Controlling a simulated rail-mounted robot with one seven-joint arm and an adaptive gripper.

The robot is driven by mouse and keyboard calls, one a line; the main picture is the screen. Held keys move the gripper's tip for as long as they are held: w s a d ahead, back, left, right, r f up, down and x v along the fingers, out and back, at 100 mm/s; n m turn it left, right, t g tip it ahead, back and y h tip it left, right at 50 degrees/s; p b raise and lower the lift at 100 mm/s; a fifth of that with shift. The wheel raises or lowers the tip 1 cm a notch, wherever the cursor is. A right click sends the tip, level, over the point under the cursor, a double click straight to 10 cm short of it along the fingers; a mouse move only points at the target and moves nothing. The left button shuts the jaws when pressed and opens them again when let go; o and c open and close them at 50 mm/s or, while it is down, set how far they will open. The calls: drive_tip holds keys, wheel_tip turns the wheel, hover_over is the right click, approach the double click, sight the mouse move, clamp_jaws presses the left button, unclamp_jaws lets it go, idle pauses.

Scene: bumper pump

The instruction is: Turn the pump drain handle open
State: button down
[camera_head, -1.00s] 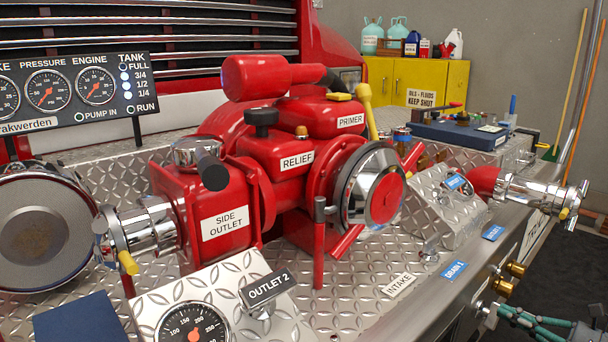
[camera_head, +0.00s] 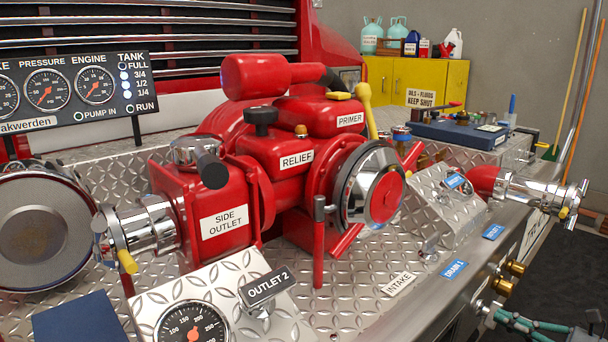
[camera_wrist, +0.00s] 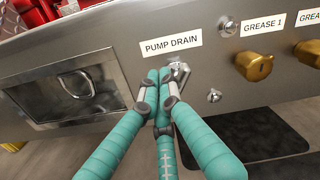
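The pump drain handle (camera_wrist: 180,72) is a small chrome fitting on the steel front panel, just under the white PUMP DRAIN label (camera_wrist: 171,44) in the wrist view. My gripper (camera_wrist: 158,76) has teal fingers with grey joints. Its fingertips are together at the left side of the handle, close to or touching it; nothing shows between them. The fingers partly cover the handle's left side. In the head view my gripper (camera_head: 486,309) is at the lower right, at the truck's front face, and the handle is hard to make out there.
Brass grease caps (camera_wrist: 254,65) stick out to the right of the handle. A small chrome bolt (camera_wrist: 214,96) is below right. A recessed window (camera_wrist: 76,84) is to the left. The red pump (camera_head: 285,165) stands on the diamond-plate deck above. The floor in front is free.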

drive_tip(key=v, duration=0.6)
drive_tip(key=shift+s+a+r, duration=0.2)
drive_tip(key=shift+r, duration=0.1)
idle(0.4)
